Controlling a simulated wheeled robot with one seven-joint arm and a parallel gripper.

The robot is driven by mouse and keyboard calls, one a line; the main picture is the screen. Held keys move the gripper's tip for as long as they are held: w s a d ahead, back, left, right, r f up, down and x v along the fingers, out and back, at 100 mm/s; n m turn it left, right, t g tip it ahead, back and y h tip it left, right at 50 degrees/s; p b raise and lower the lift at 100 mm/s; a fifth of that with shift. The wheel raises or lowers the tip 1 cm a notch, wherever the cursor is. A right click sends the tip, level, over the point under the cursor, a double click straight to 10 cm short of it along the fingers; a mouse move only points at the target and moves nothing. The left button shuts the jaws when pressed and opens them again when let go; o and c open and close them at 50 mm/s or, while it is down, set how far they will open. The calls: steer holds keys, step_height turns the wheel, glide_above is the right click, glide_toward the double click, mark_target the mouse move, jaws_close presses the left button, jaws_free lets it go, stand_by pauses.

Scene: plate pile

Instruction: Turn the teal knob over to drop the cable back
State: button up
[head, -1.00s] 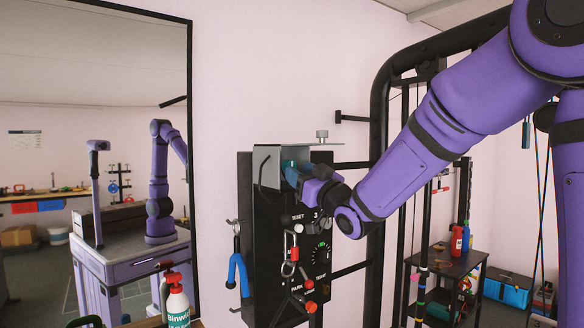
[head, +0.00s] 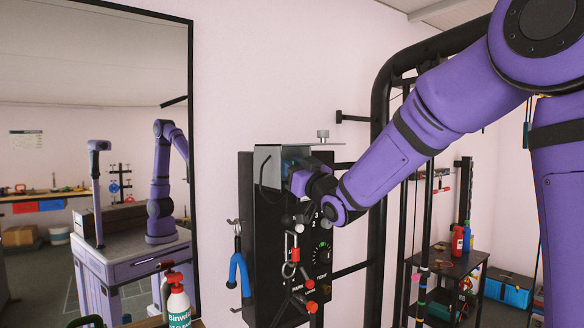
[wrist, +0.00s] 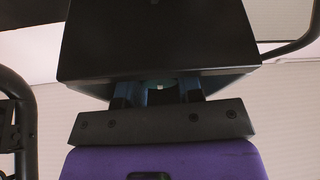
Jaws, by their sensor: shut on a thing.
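The teal knob (head: 288,162) sits at the top of the black panel box, under a grey metal bracket. In the head view my gripper covers most of it. My gripper (head: 294,174) is at the knob from the right, and its jaws are shut on it. In the wrist view my gripper (wrist: 158,92) has its two fingers apart with a bit of teal (wrist: 158,87) between them, under a dark block. A thin black cable (head: 264,178) hangs in a loop at the bracket's left side. The knob's exact turn is hidden.
The black panel box (head: 246,215) carries a dial (head: 321,254) and red-ended hooks below my gripper. A blue-handled tool (head: 238,272) hangs at its left. A black rack frame stands close on the right.

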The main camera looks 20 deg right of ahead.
steer(key=shift+m, duration=0.4)
steer(key=shift+m+t+h, duration=0.25)
steer(key=shift+m+h, duration=0.9)
steer(key=shift+m, duration=0.8)
steer(key=shift+m+t+h, duration=0.25)
steer(key=shift+m+h, duration=0.9)
steer(key=shift+m, duration=0.8)
steer(key=o, duration=0.6)
steer(key=shift+o, duration=0.2)
steer(key=shift+d, duration=0.1)
